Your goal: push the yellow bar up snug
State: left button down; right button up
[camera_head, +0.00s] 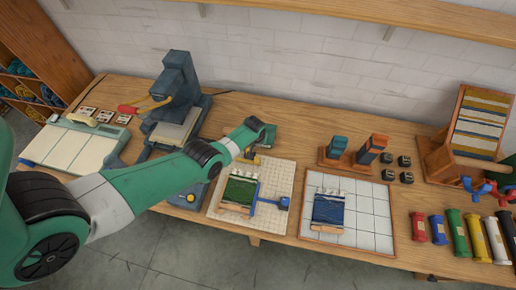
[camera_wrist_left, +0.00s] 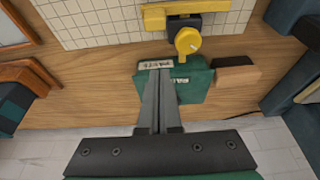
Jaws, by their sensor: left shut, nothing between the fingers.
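The yellow bar (camera_wrist_left: 215,20) lies at the edge of a pale gridded board (camera_wrist_left: 95,22) in the left wrist view. A dark block with a round yellow knob (camera_wrist_left: 187,42) sits against it. In the head view only a small yellow part (camera_head: 248,160) shows beside my arm. My left gripper (camera_wrist_left: 158,70) is shut and empty, apart from the bar, with its fingertips over a green labelled block (camera_wrist_left: 195,85). My left gripper (camera_head: 247,137) also shows at the board's back edge in the head view. My right gripper is not in view.
A wooden stand (camera_head: 345,162) and a dark press (camera_head: 180,95) flank my gripper.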

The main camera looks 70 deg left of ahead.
pick_arm(q)
jog(key=b+x, duration=0.5)
jog(key=shift+f, duration=0.25)
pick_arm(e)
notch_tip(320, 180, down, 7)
pick_arm(q)
jog(key=p+v, duration=0.2)
jog(key=p, duration=0.1)
jog(key=shift+s+d+r+p, duration=0.15)
jog(key=shift+s+d+p, duration=0.1)
jog(key=shift+p, duration=0.15)
jog(key=shift+s+d+p, duration=0.25)
jog(key=shift+d+p, duration=0.2)
jog(key=shift+p, duration=0.05)
jog(key=shift+s+d+p, duration=0.3)
jog(key=shift+d+p, duration=0.2)
jog(key=shift+s+d+f, duration=0.15)
jog(key=shift+f, duration=0.15)
jog(key=shift+s+d+f, duration=0.1)
jog(key=shift+f, duration=0.1)
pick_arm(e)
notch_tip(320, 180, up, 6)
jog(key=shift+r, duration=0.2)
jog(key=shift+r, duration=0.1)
